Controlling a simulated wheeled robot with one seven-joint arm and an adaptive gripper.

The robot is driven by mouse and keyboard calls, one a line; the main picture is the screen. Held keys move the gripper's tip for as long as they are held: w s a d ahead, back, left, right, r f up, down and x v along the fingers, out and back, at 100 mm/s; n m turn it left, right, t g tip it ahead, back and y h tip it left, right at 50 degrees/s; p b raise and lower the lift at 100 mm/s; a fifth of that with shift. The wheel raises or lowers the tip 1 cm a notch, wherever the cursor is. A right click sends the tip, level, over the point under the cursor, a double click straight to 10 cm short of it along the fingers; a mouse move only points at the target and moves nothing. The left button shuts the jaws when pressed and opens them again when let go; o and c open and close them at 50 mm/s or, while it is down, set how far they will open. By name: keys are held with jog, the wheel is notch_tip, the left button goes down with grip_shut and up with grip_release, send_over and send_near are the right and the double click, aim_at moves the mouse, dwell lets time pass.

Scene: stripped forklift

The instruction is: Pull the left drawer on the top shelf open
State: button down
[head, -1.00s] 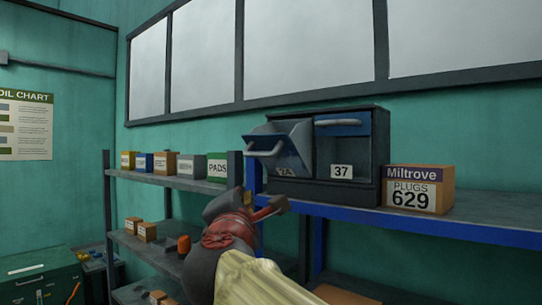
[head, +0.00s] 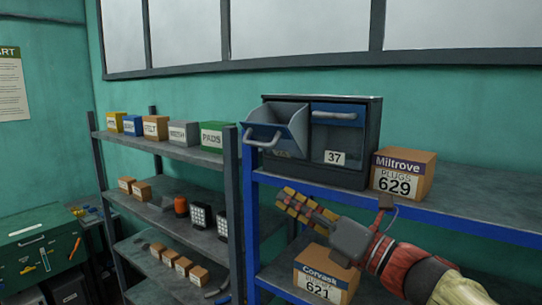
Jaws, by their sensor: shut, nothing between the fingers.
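A dark two-drawer cabinet (head: 374,135) stands on the blue-edged top shelf (head: 460,222) in the head view. Its left drawer (head: 292,124) is tilted out and open, with a pale handle (head: 263,141) on its blue front. The right drawer (head: 337,119), above the number 37 label, is shut. My gripper (head: 284,199) is shut and empty, in front of the shelf edge, below and apart from the open drawer. My arm reaches in from the lower right.
A Miltrove plugs box (head: 403,175) stands right of the cabinet. A Corvask box (head: 322,277) sits on the shelf below, near my arm. A grey rack (head: 160,146) with several small boxes is on the left. The top shelf is clear at right.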

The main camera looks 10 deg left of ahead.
aim_at(278, 132)
jog(key=w+a+r+p, duration=0.4)
jog(key=w+a+r, duration=0.1)
jog(key=w+a, duration=0.2)
jog(key=shift+a+r+p, duration=0.15)
jog(key=shift+a+p, duration=0.15)
jog(key=shift+p, duration=0.05)
dwell(0.4)
jog(key=shift+w+d+r+b, duration=0.1)
jog(key=shift+w+r+b, duration=0.05)
jog(key=shift+r+b, duration=0.65)
jog(key=shift+f, duration=0.15)
